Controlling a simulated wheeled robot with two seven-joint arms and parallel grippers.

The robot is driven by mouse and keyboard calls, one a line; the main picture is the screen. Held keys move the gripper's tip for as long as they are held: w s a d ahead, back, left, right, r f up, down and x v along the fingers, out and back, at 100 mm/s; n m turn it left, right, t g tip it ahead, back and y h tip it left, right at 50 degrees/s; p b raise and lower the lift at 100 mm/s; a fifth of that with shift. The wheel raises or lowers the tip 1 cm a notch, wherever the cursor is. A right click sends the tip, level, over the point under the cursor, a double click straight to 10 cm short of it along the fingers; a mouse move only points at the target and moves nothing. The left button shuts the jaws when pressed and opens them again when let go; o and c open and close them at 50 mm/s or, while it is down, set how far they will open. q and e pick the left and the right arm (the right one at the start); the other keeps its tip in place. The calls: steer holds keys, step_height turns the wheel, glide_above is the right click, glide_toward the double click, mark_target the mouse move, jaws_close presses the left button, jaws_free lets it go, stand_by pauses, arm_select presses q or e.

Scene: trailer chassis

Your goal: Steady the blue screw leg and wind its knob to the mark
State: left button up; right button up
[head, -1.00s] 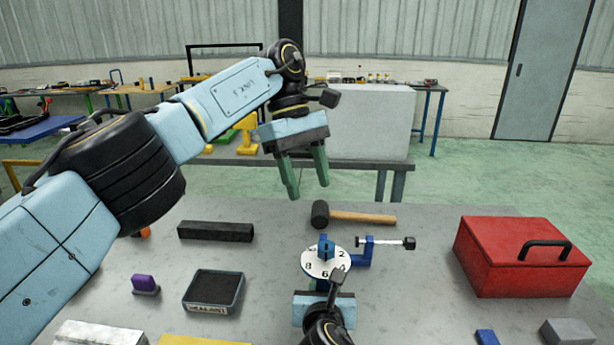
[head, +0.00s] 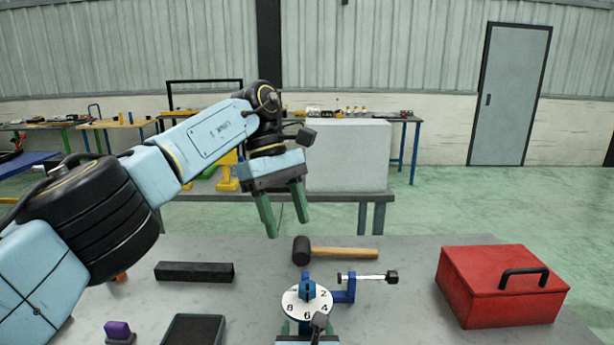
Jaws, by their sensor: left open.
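The leg below the dial is hidden. My left gripper (head: 285,213) hangs open and empty in the air, up and to the left of the dial, fingers pointing down. The target mark cannot be made out.
A blue bracket (head: 350,289) with a horizontal screw is beside the dial. A mallet (head: 340,252) lies behind it. A red toolbox (head: 490,300) stands at right. A black bar (head: 195,272), a dark tray (head: 192,330) and a purple item (head: 118,331) are at left.

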steer(key=p+v, duration=0.5)
steer(key=shift+s+r, duration=0.1)
steer(key=shift+r, duration=0.2)
steer(key=shift+p+v, duration=0.9)
steer(key=shift+v, duration=0.2)
steer(key=shift+f, duration=0.2)
steer(key=o, duration=0.6)
steer(key=shift+c, duration=0.2)
steer(key=v, duration=1.2)
steer(key=shift+s, duration=0.1)
